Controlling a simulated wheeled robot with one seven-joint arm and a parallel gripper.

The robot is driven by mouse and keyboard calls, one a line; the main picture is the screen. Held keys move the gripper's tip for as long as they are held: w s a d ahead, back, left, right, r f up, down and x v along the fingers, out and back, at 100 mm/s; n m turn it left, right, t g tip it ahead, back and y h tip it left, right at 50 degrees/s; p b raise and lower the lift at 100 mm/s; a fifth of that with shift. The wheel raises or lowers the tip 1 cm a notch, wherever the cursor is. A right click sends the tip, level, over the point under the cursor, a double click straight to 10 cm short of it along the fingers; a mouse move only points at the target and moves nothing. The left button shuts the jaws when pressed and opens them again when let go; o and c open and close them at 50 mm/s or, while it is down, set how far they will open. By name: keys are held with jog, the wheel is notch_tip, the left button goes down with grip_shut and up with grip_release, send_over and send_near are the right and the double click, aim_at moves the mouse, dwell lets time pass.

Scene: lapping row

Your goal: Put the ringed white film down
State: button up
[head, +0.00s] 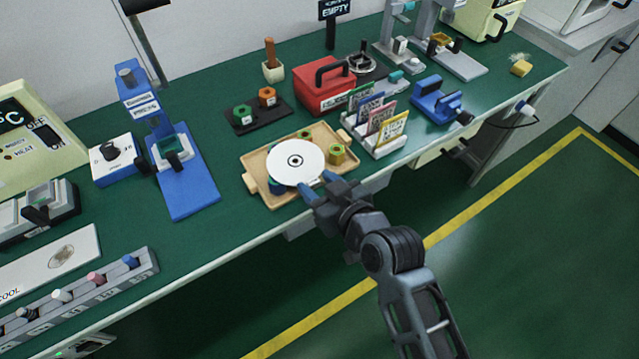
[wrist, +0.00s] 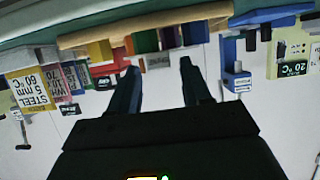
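The ringed white film (head: 280,165) is a round white disc with a black ring mark at its centre. It is over the wooden tray (head: 256,150) and covers much of the tray's middle. I cannot tell what it rests on. My gripper (head: 317,183) is at the film's lower right edge, by the tray's front side. Its two fingers stand apart in the head view and in the wrist view (wrist: 160,85), with nothing visible gripped between them. I cannot tell whether a fingertip touches the film. The film is not clearly seen in the wrist view.
A yellow-green hexagonal piece (head: 337,154) sits in the tray's right part. A rack of colored cards (head: 376,133) stands right of the tray, a red case (head: 323,90) behind it, and a blue stand (head: 183,180) left. Bare green bench (head: 222,150) lies between stand and tray.

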jog(key=shift+o, duration=0.2)
jog(key=r+v, duration=0.1)
jog(key=v, duration=1.1)
jog(key=shift+b, duration=0.3)
jog(key=shift+d+r, duration=0.1)
jog(key=s+d+r+m+t+h, duration=0.1)
jog(key=s+d+m+h, duration=0.2)
jog(key=s+d, duration=0.4)
jog(key=s+d+m+t+h, duration=0.2)
jog(key=s+d, duration=0.6)
jog(key=s, duration=0.7)
jog(key=shift+r+m+h, duration=0.35)
jog(key=shift+m+h, duration=0.15)
jog(key=shift+h, duration=0.3)
jog(key=shift+m+t+h, duration=0.3)
jog(key=shift+m+h, duration=0.1)
jog(key=shift+h, duration=0.1)
jog(key=s+r, duration=0.2)
jog(key=s, duration=0.1)
jog(key=s+d+r, duration=0.1)
jog(key=s+r, duration=0.2)
jog(key=shift+d+r, duration=0.2)
jog(key=shift+d, duration=0.05)
jog(key=shift+c, duration=0.3)
